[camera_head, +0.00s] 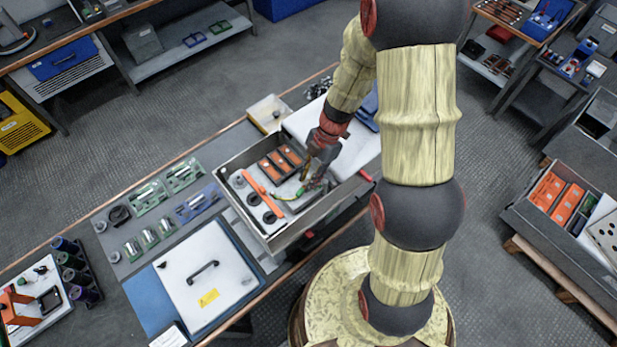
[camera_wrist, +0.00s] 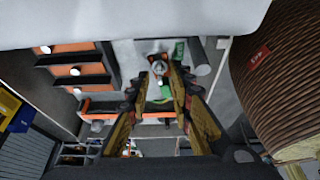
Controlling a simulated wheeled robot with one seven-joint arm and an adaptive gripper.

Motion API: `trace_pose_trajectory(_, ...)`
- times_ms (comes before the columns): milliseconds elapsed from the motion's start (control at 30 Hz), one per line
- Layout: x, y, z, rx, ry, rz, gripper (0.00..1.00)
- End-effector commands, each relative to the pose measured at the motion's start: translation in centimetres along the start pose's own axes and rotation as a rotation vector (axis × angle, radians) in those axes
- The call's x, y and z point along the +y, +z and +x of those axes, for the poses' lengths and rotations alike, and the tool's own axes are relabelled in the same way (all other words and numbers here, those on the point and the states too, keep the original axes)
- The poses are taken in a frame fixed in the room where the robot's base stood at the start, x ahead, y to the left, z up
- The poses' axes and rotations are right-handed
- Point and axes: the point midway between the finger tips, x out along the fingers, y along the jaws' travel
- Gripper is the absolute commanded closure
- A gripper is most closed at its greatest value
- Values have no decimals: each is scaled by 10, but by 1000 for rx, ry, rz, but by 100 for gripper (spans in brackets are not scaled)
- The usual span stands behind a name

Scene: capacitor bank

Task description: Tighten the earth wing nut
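The open metal enclosure (camera_head: 243,208) lies on the bench with a green-yellow earth lead (camera_head: 287,197) inside it. My gripper (camera_head: 308,184) reaches down into the right part of this enclosure. In the wrist view, the two fingers of my gripper (camera_wrist: 160,80) stand apart with a gap between their tips. A small metallic fitting, apparently the earth wing nut (camera_wrist: 158,67), shows between and just beyond the tips. Green parts (camera_wrist: 179,50) lie beside it. I cannot tell whether the fingers touch the nut. The nut is too small to make out in the head view.
Orange-topped capacitors (camera_head: 280,163) and an orange bar (camera_head: 262,188) sit inside the enclosure near my gripper. The enclosure walls surround it closely. A white lid with a handle (camera_head: 190,300) and green and blue trays (camera_head: 184,175) occupy the bench to the left.

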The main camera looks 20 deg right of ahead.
Motion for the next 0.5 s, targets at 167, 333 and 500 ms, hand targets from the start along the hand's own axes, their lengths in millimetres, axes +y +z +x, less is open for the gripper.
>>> trace_pose_trajectory(167, 0, 0, 0, 0, 0, 0, 78)
trace_pose_trajectory(333, 0, 0, 0, 0, 0, 0, 87)
trace_pose_trajectory(500, 0, 0, 0, 0, 0, 0, 97)
